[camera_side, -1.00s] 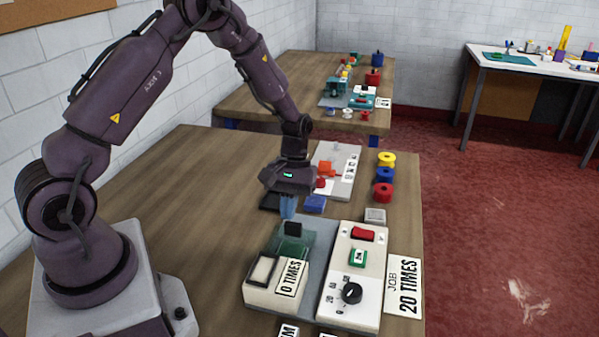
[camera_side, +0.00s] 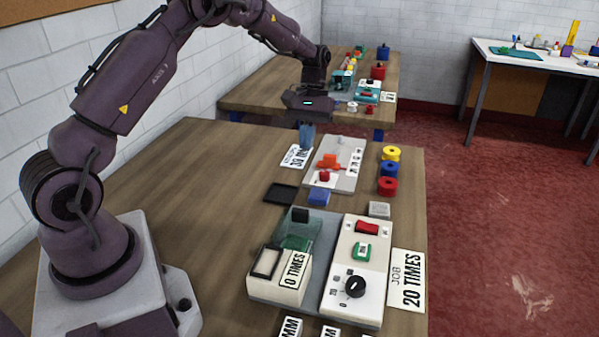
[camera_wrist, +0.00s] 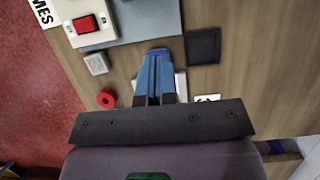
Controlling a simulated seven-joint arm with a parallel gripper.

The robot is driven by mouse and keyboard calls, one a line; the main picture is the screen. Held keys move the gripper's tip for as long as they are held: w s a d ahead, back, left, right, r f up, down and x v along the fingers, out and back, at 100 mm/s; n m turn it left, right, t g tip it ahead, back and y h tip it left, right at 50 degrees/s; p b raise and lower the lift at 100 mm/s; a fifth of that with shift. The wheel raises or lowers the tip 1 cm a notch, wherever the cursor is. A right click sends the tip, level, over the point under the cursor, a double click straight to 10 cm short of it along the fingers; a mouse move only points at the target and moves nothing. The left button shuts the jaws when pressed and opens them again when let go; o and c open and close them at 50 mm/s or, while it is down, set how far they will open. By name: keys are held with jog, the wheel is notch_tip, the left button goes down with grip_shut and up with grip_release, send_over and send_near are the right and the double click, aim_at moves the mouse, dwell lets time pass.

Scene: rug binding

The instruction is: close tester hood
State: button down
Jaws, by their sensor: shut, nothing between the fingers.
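The tester stands at the front of the bench in the side view. Its translucent green hood (camera_side: 298,238) has a black block (camera_side: 300,214) at its far end, behind the cream box (camera_side: 278,280) reading "0 TIMES". I cannot tell for sure whether the hood is raised or down. My gripper (camera_side: 306,146) is shut and empty, above the far part of the bench, well behind the hood and apart from it. In the wrist view its blue fingers (camera_wrist: 157,58) are together. The hood is out of the wrist view.
Right of the hood is a white control panel (camera_side: 344,308) with a red switch (camera_side: 367,227), green button and black knob. Behind lie a black tray (camera_side: 281,194), a blue block (camera_side: 319,197), a pale board (camera_side: 348,152) and several spools (camera_side: 388,187). Bare bench is at left.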

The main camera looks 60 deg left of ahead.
aim_at(292, 211)
jog(key=x, duration=0.9)
jog(key=shift+f, duration=0.35)
jog(key=shift+s+d+f, duration=0.15)
jog(key=shift+s+d, duration=1.3)
jog(key=shift+s+d, duration=1.05)
jog(key=shift+w+a, duration=0.1)
